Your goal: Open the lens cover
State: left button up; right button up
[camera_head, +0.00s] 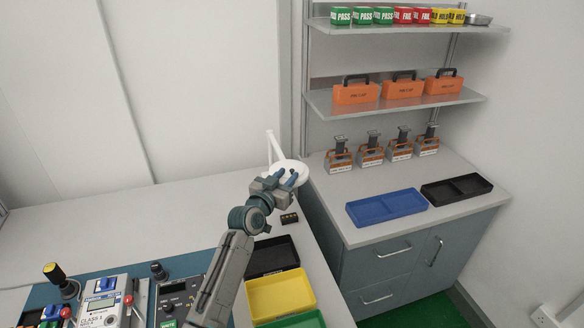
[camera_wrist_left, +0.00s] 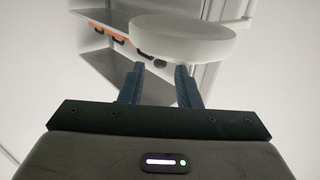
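A white round lens head with its cover (camera_head: 297,167) is at the end of a thin white arm (camera_head: 271,146), over the back right of the bench. Its pale disc also shows in the left wrist view (camera_wrist_left: 185,38), just past my fingertips. My left gripper (camera_head: 285,176) is at the near side of the disc, its two blue fingers apart with nothing visible between them. In the left wrist view, the left gripper (camera_wrist_left: 160,70) has its fingertips near the disc's lower rim; I cannot tell whether they touch it. The seam or hinge of the cover cannot be made out. My right gripper is not in view.
A small dark block (camera_head: 289,218) lies on the bench near the wrist. Black (camera_head: 272,254), yellow (camera_head: 280,294) and green trays line the right edge. Meters and a control box (camera_head: 178,300) stand front left. The back left bench is clear.

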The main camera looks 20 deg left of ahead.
aim_at(291, 171)
pick_arm(q)
jog(key=w, duration=0.2)
jog(key=shift+w+d, duration=0.2)
jog(key=shift+w, duration=0.1)
jog(key=shift+w+d+r, duration=0.1)
jog(key=shift+w, duration=0.6)
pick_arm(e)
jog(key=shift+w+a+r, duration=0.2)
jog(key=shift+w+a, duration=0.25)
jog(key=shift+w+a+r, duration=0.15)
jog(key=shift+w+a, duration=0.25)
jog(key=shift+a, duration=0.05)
pick_arm(q)
grip_shut()
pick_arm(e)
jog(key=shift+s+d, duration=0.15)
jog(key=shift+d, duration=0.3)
